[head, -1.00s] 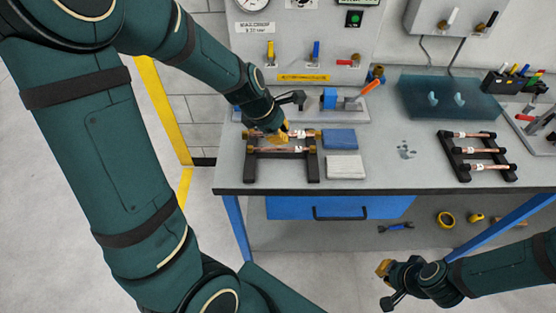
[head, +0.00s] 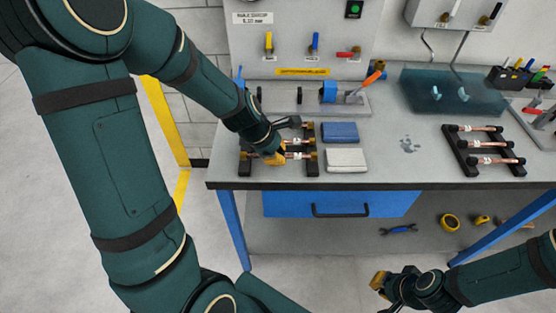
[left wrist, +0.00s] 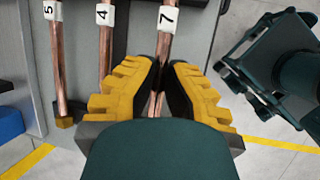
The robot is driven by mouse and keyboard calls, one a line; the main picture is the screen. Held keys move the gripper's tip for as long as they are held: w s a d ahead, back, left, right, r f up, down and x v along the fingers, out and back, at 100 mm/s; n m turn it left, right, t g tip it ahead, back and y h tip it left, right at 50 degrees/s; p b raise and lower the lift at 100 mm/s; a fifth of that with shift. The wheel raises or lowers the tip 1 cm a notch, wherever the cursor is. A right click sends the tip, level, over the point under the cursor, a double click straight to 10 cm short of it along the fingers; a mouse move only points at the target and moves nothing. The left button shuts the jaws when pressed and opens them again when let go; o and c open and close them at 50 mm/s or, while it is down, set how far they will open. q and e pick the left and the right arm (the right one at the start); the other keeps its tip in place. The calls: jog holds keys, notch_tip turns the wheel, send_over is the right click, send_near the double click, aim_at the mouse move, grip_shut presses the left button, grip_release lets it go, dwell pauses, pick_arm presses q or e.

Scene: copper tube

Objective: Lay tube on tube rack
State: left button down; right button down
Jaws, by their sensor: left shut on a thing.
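My left gripper (head: 274,158) is at the left tube rack (head: 246,168) and shut on a copper tube with a white "7" label (left wrist: 167,38). In the left wrist view its yellow fingers (left wrist: 163,78) close around this tube, the one nearest the table's front edge. Copper tubes labelled 4 (left wrist: 105,45) and 5 (left wrist: 57,60) lie beside it, roughly parallel. Whether tube 7 rests fully on the dark rack is hidden by the gripper. My right gripper (head: 379,284) hangs before the table, low at right; its finger gap is unclear.
A right rack (head: 458,158) bears three copper tubes (head: 490,160). A clamp fixture with an orange handle (head: 374,78) stands behind. The table's middle is mostly clear.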

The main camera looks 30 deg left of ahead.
pick_arm(q)
jog(key=shift+f, duration=0.7)
jog(key=shift+r, duration=0.1)
jog(key=c, duration=1.1)
grip_release()
jog(key=shift+c, duration=0.2)
